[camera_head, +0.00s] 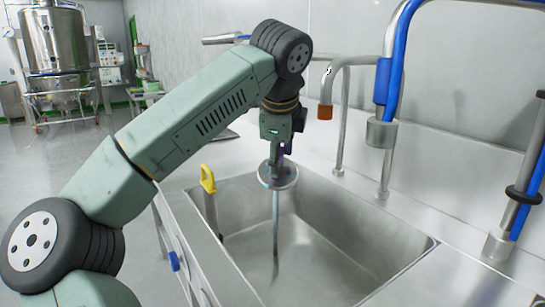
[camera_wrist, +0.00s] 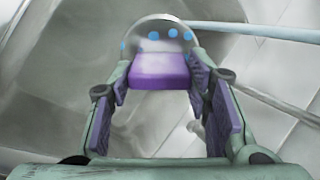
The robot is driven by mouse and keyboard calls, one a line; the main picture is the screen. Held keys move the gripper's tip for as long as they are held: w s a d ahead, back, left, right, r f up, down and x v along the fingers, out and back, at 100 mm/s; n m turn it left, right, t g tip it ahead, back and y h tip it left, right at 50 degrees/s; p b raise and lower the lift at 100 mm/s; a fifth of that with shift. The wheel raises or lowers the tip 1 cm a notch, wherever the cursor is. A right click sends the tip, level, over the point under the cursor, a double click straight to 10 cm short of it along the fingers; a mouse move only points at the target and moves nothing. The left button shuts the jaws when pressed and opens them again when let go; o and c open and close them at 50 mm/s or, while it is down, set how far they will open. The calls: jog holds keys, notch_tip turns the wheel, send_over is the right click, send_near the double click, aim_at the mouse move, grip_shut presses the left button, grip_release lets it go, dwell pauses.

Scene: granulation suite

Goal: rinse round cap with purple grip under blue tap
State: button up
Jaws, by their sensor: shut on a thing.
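My gripper (camera_head: 280,149) points down over the sink (camera_head: 335,240) and is shut on the purple grip of the round cap (camera_head: 278,176). In the wrist view, the purple grip (camera_wrist: 160,72) sits between the fingers of my gripper (camera_wrist: 163,80). The cap's grey domed disc with blue spots (camera_wrist: 165,37) shows beyond it. A long thin rod (camera_head: 276,230) runs down below the cap; I cannot tell whether it is joined to it. The blue tap (camera_head: 383,82), with a grey nozzle, is to the right of the cap, apart from it.
A second tap with an orange tip (camera_head: 325,111) stands behind the sink, between my gripper and the blue tap. A yellow handle (camera_head: 207,180) rises at the sink's left side. Another blue-lined pipe (camera_head: 525,190) stands at the far right. The right part of the basin looks empty.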

jog(key=shift+r, duration=0.1)
jog(key=s+r, duration=0.4)
jog(key=s, duration=0.1)
dwell(0.4)
